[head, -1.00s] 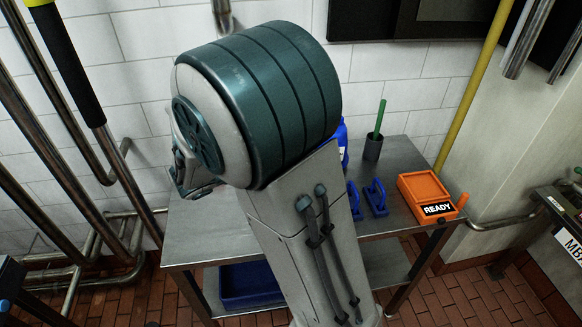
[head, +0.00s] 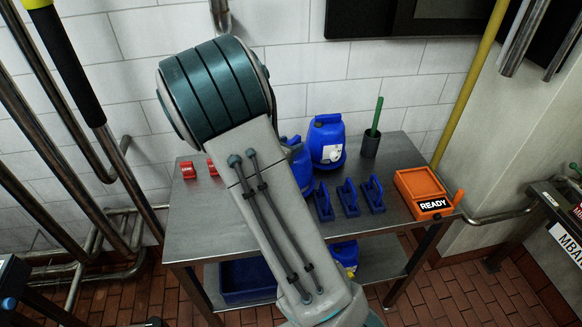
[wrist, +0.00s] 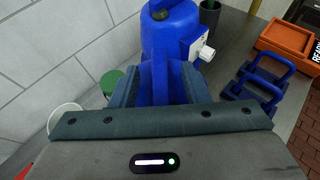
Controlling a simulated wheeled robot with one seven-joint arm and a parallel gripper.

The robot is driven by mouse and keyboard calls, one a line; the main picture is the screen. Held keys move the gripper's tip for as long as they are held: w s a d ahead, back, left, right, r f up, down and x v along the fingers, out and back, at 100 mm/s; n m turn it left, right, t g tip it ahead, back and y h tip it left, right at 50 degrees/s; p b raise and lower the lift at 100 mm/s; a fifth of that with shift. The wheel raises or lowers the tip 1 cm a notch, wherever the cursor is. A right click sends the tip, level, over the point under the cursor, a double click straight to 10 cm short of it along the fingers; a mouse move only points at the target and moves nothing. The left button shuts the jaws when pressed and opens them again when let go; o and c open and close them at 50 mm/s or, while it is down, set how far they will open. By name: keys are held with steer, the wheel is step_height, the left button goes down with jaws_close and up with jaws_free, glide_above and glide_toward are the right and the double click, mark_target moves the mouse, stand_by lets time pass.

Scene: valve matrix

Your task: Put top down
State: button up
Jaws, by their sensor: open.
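My gripper (wrist: 160,88) shows in the wrist view with its two teal fingers apart. In the head view my arm hides the gripper. I cannot make out which thing is the top.
Several blue handled blocks (head: 348,198) stand in a row on the table. An orange READY box (head: 423,190) is at the right, with a dark cup (head: 370,146) behind it. Red pieces (head: 188,170) lie at the left. A blue bin (head: 248,280) is on the lower shelf.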

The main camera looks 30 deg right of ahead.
steer(key=shift+w+d+f, duration=0.25)
steer(key=shift+d, duration=0.3)
jaws_close()
stand_by(1.0)
